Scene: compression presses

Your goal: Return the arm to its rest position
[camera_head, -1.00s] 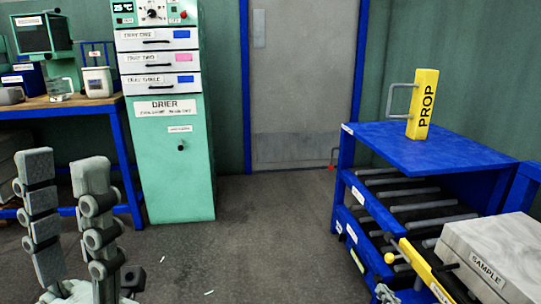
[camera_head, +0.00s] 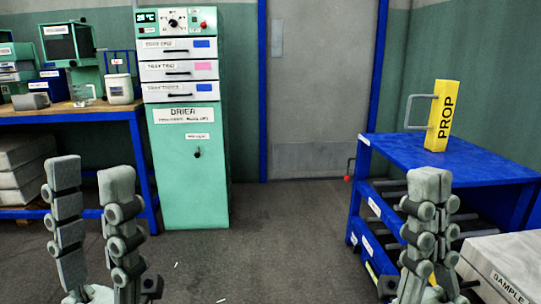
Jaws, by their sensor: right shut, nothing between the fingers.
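My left gripper (camera_head: 90,172) stands upright at the lower left of the head view. Its two grey fingers are apart with nothing between them. My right gripper (camera_head: 432,180) stands upright at the lower right, in front of the blue rack cart (camera_head: 455,160). Its fingers are shut together and empty. It hides part of the cart's shelves. Whether it touches the cart cannot be told.
A yellow PROP block (camera_head: 441,125) with a handle stands on the cart. A grey SAMPLE block (camera_head: 500,262) lies at the lower right, close to my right gripper. A green drier (camera_head: 190,185) and a workbench (camera_head: 60,114) stand at the left. The middle floor is clear.

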